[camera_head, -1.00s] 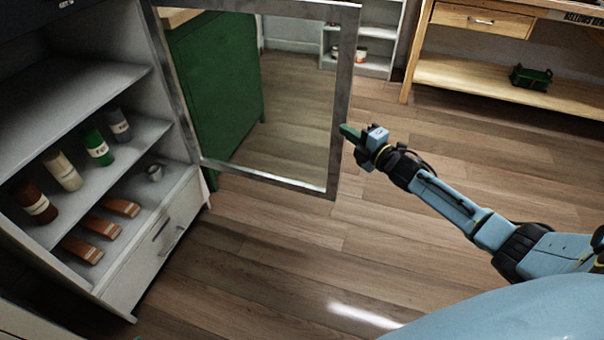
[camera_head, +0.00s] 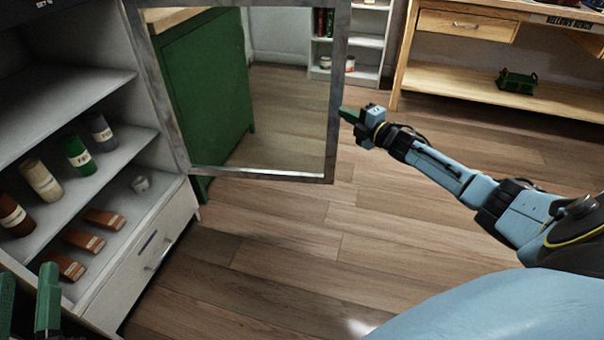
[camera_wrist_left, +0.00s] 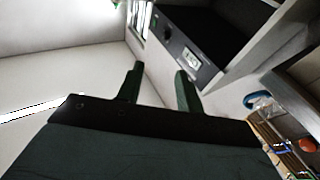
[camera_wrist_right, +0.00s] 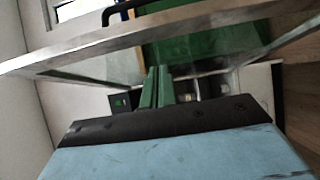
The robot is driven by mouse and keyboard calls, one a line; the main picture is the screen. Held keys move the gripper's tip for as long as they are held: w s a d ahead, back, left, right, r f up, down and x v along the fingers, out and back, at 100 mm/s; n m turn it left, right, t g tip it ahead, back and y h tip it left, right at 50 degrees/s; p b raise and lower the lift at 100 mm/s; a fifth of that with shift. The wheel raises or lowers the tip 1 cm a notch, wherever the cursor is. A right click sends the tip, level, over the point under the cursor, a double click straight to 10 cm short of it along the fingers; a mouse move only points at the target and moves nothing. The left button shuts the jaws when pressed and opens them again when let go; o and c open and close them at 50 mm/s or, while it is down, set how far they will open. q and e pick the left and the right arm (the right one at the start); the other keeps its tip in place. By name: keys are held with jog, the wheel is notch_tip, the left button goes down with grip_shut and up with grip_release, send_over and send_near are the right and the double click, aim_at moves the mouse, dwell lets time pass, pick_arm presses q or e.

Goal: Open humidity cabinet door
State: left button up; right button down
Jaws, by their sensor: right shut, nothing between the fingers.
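The humidity cabinet (camera_head: 165,225) stands at the left with its front open. Its glass door, in a grey metal frame (camera_head: 335,95), is swung wide out to the right. My right gripper (camera_head: 346,114) is shut and empty, close to the door's free edge; I cannot tell whether it touches. In the right wrist view its fingers (camera_wrist_right: 157,88) are together below the door frame (camera_wrist_right: 150,35). My left gripper (camera_head: 27,300) is at the bottom left corner, in front of the cabinet. In the left wrist view its fingers (camera_wrist_left: 160,85) are apart with nothing between them.
A drawer (camera_head: 150,250) is below. A green cabinet (camera_head: 205,90) shows through the door glass. A wooden bench (camera_head: 470,75) stands at the back right. The middle floor is clear.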

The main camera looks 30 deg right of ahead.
pick_arm(q)
jog(key=shift+s+a+r+t, duration=0.1)
jog(key=shift+s+r+t, duration=0.1)
jog(key=shift+r+t, duration=0.25)
jog(key=shift+s+r+t, duration=0.2)
jog(key=shift+r+t, duration=0.15)
jog(key=shift+r, duration=0.2)
pick_arm(e)
jog(key=shift+w+d+r, duration=0.1)
jog(key=shift+w+d, duration=0.15)
jog(key=shift+d, duration=0.1)
